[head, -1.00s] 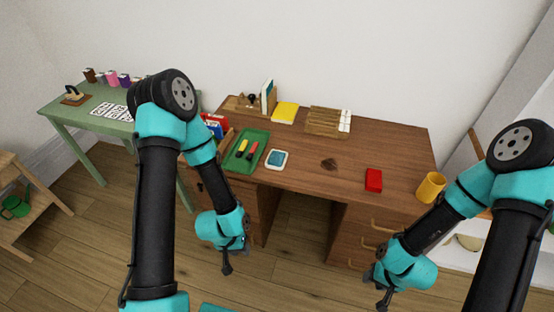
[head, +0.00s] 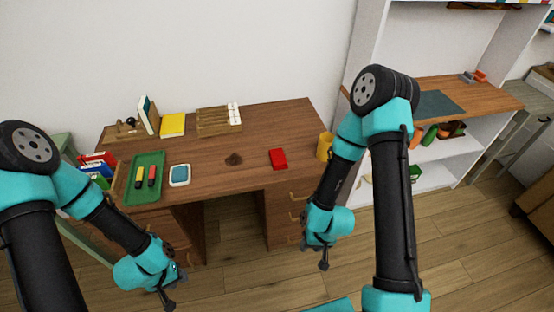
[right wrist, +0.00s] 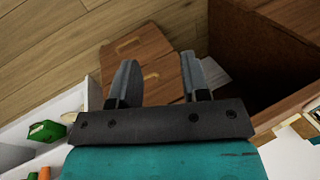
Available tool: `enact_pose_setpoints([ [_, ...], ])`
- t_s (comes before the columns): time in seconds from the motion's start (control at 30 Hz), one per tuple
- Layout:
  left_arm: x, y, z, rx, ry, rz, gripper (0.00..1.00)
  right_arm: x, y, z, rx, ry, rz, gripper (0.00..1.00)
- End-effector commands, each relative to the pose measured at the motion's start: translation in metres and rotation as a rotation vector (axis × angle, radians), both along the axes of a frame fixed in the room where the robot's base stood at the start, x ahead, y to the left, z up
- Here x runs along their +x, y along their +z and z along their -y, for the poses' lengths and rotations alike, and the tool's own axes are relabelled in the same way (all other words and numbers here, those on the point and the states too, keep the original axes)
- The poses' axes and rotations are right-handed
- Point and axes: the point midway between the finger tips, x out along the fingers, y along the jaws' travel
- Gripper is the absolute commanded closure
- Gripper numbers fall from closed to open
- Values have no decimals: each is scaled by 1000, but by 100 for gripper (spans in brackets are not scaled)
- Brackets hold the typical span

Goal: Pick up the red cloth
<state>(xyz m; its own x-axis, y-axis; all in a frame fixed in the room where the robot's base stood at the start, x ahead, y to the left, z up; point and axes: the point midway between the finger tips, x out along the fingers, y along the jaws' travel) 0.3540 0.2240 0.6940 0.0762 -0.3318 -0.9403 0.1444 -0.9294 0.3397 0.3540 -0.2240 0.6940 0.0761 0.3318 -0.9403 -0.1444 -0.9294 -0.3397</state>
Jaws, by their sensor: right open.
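The red cloth (head: 278,159) is a small, folded, block-like red piece lying flat on the right part of the brown desk (head: 215,165). My right gripper (head: 323,262) hangs low in front of the desk's right end, below and to the right of the cloth and apart from it. The right wrist view shows its two fingers (right wrist: 165,80) spread with nothing between them. My left gripper (head: 170,296) is low at the bottom left, far from the cloth; its fingers are too small to read. The cloth does not show in the right wrist view.
A yellow cup (head: 324,147) stands right of the cloth, and a dark brown patch (head: 234,159) lies left of it. White shelves (head: 440,165) stand at the right. The desk around the cloth is clear.

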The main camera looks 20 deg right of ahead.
Motion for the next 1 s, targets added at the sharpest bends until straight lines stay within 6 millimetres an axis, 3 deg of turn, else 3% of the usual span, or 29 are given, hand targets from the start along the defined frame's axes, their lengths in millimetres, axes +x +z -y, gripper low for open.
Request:
enact_pose_setpoints([
  [0.37, 0, 0, 0, 0, 0, 0, 64, 0, 0, 0, 0, 0, 0, 57],
  [0.93, 0, 0, 0, 0, 0, 0, 64, 0, 0, 0, 0, 0, 0, 5],
  [1.0, 0, 0, 0, 0, 0, 0, 64, 0, 0, 0, 0, 0, 0, 4],
])
